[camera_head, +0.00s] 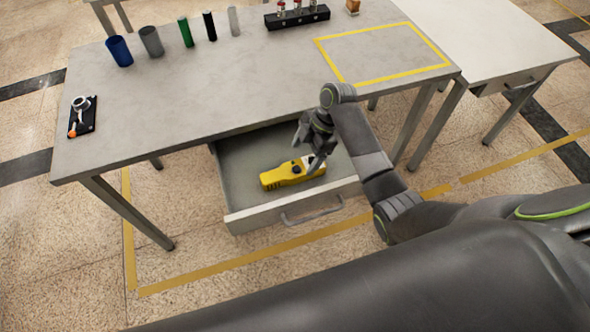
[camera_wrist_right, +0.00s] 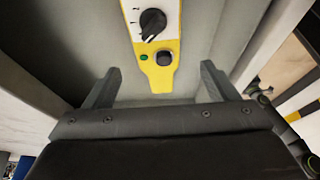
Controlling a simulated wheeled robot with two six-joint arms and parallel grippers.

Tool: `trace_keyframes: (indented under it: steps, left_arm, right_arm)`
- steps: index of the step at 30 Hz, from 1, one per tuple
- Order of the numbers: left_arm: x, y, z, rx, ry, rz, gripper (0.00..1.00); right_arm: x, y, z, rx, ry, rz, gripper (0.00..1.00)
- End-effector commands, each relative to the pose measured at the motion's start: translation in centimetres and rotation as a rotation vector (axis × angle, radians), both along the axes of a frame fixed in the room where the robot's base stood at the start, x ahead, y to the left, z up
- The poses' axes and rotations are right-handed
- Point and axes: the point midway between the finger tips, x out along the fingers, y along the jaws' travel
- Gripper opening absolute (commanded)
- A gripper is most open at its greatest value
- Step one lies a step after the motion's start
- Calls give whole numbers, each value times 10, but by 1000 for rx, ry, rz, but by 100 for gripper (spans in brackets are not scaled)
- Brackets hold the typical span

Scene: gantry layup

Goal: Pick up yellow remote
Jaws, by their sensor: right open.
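The yellow remote (camera_head: 285,175) lies in the open drawer (camera_head: 236,170) under the grey table. In the right wrist view the remote (camera_wrist_right: 165,75) shows a white panel with a black knob, a green button and a dark button. My right gripper (camera_head: 312,163) reaches down into the drawer at the remote's right end. In the wrist view its two fingers (camera_wrist_right: 158,85) are apart, one to each side of the remote's near end, and hold nothing. My left gripper is not in view.
The table top (camera_head: 220,95) overhangs the back of the drawer. On it stand several cylinders, including a blue cup (camera_head: 119,51), a black rack (camera_head: 297,18) and a dark tray (camera_head: 82,122). A second table (camera_head: 490,40) stands at the right.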

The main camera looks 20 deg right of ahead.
Motion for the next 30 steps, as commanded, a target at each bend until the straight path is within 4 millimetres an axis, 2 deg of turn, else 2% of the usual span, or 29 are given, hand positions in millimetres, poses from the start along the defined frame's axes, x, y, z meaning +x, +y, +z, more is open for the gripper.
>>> trace_keyframes:
  steps: [3, 9, 19, 29, 30]
  left_arm:
    - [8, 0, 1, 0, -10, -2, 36]
    - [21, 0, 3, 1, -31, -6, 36]
    - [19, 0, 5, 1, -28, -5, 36]
    - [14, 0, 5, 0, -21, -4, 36]
    - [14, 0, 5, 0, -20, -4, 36]
  right_arm:
    - [0, 6, -13, 0, 1, 0, 80]
    - [0, 10, -23, 1, 1, -1, 80]
    - [1, 26, -61, 0, 1, -1, 80]
    - [1, 28, -66, -1, -1, 0, 80]
    - [1, 28, -66, -1, -1, 0, 75]
